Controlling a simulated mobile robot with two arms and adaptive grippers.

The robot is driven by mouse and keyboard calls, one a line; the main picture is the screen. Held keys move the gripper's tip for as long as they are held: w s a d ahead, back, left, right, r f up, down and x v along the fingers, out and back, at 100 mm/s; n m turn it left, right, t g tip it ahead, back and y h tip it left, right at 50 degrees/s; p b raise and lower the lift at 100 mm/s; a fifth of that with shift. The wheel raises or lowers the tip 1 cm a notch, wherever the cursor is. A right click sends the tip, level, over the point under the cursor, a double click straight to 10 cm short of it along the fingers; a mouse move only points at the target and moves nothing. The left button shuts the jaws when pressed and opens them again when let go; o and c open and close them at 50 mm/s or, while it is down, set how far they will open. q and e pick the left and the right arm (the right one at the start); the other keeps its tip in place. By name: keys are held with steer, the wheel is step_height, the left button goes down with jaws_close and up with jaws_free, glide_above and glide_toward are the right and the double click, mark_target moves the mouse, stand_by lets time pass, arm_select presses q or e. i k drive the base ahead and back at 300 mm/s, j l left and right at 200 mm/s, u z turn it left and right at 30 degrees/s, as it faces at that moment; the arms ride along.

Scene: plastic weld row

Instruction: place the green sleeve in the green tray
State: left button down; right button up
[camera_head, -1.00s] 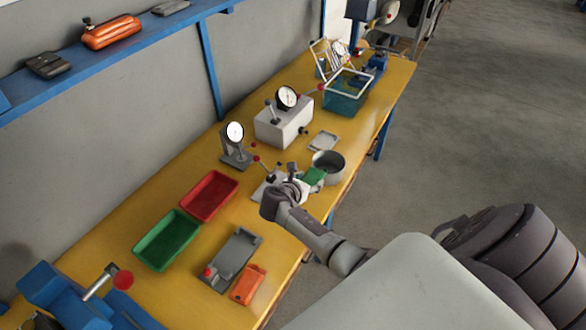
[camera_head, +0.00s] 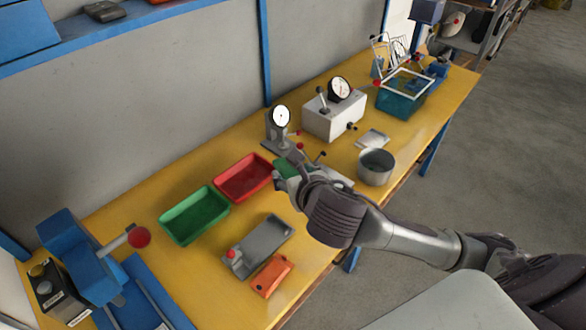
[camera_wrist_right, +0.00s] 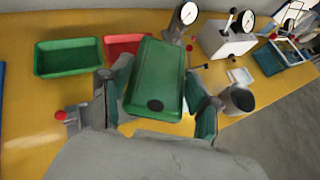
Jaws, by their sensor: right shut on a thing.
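The green sleeve (camera_wrist_right: 157,80) is held between the two fingers of my right gripper (camera_wrist_right: 160,100), which is shut on it. In the head view the sleeve (camera_head: 284,170) shows only in part, as my right gripper (camera_head: 290,178) hides the rest. Gripper and sleeve are just right of the red tray, seemingly above the table. The green tray (camera_head: 195,216) is empty and lies farther left on the yellow table; it also shows at the upper left in the right wrist view (camera_wrist_right: 68,57). My left gripper is not in view.
The red tray (camera_head: 243,178) lies between the sleeve and the green tray. A grey fixture (camera_head: 262,242) and an orange piece (camera_head: 272,275) lie in front. A dial gauge (camera_head: 281,118) stands behind the gripper, a metal pot (camera_head: 376,167) to its right. A blue press (camera_head: 85,260) stands at the left.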

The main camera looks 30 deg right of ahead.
mark_target(204, 211)
steer(key=i+l, duration=0.15)
steer(key=l, duration=0.2)
steer(key=i+l, duration=0.1)
steer(key=l, duration=0.25)
steer(key=i+l, duration=0.15)
steer(key=l, duration=0.2)
steer(key=i+l, duration=0.1)
steer(key=l, duration=0.3)
steer(key=i+l, duration=0.15)
steer(key=l, duration=0.2)
steer(key=l+u, duration=0.1)
steer(key=u, duration=0.35)
steer(key=l+u, duration=0.1)
steer(key=u, duration=0.4)
steer(key=l+u, duration=0.15)
steer(key=u, duration=0.3)
steer(key=l+u, duration=0.1)
steer(key=u, duration=0.4)
steer(key=l+u, duration=0.15)
steer(key=u, duration=0.3)
